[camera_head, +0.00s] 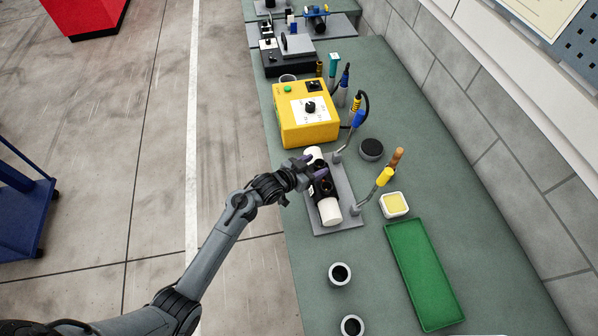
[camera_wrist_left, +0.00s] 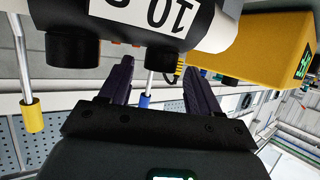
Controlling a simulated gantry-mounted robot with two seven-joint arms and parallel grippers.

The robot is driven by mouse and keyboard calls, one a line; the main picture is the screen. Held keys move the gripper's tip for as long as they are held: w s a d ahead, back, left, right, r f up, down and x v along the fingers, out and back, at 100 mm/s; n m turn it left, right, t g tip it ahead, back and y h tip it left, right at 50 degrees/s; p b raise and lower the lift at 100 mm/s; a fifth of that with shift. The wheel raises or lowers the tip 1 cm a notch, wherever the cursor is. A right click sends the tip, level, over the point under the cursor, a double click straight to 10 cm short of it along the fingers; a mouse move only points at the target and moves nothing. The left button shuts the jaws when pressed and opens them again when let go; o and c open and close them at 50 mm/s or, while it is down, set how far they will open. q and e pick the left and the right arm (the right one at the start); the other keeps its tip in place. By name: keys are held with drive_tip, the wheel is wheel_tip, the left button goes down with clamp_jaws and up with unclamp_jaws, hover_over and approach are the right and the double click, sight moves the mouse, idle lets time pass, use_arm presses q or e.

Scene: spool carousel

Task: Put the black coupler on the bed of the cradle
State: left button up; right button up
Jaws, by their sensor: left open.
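The black coupler (camera_head: 323,186) lies between two white pipe ends on the grey cradle (camera_head: 347,213); my gripper partly covers it from above. In the left wrist view the coupler (camera_wrist_left: 100,12) is close up, with a white label reading "10" and two short black terminals. I cannot tell whether it rests on the bed. The near white pipe (camera_head: 330,211) sticks out toward the front, the far one (camera_head: 314,154) toward the yellow box. My left gripper (camera_head: 314,168) is open, its fingertips (camera_wrist_left: 158,72) on either side of one terminal, apparently not clamping. My right gripper is not in view.
A yellow control box (camera_head: 308,115) stands behind the cradle. A sponge dish (camera_head: 395,204), green tray (camera_head: 425,275) and two cups (camera_head: 340,274) stand to the right and front.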

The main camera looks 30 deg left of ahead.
use_arm(q)
drive_tip(key=v, duration=1.1)
drive_tip(key=s+f+n+g+y, duration=0.2)
drive_tip(key=s+g, duration=0.7)
drive_tip(key=s, duration=1.7)
drive_tip(key=y, duration=0.2)
drive_tip(key=shift+d+f+y, duration=0.15)
drive_tip(key=shift+d+y, duration=0.15)
drive_tip(key=shift+d, duration=0.05)
